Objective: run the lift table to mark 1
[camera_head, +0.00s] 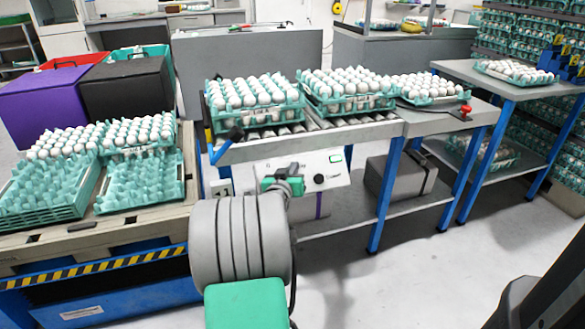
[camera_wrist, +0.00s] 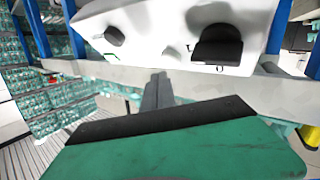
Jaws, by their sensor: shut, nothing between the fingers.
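The lift table (camera_head: 130,263), with a blue base and a yellow-black striped edge, stands at the left in the head view. It carries a beige pallet with egg trays. A white control panel (camera_head: 338,184) with a black knob (camera_head: 319,178) and a small green-framed display sits under the roller conveyor. My gripper (camera_head: 291,170) is in front of the panel's left part and hides some of it. In the wrist view my gripper (camera_wrist: 157,88) is shut and empty, just short of the panel (camera_wrist: 170,20). That view shows a small black knob (camera_wrist: 114,36) and a larger black control (camera_wrist: 217,45). I cannot read their marks.
Full egg trays (camera_head: 345,92) stand on the roller conveyor above the panel. A blue lever with a black end (camera_head: 236,133) sticks out at its left. A grey box (camera_head: 400,177) lies on the shelf below. The floor at front right is mostly clear.

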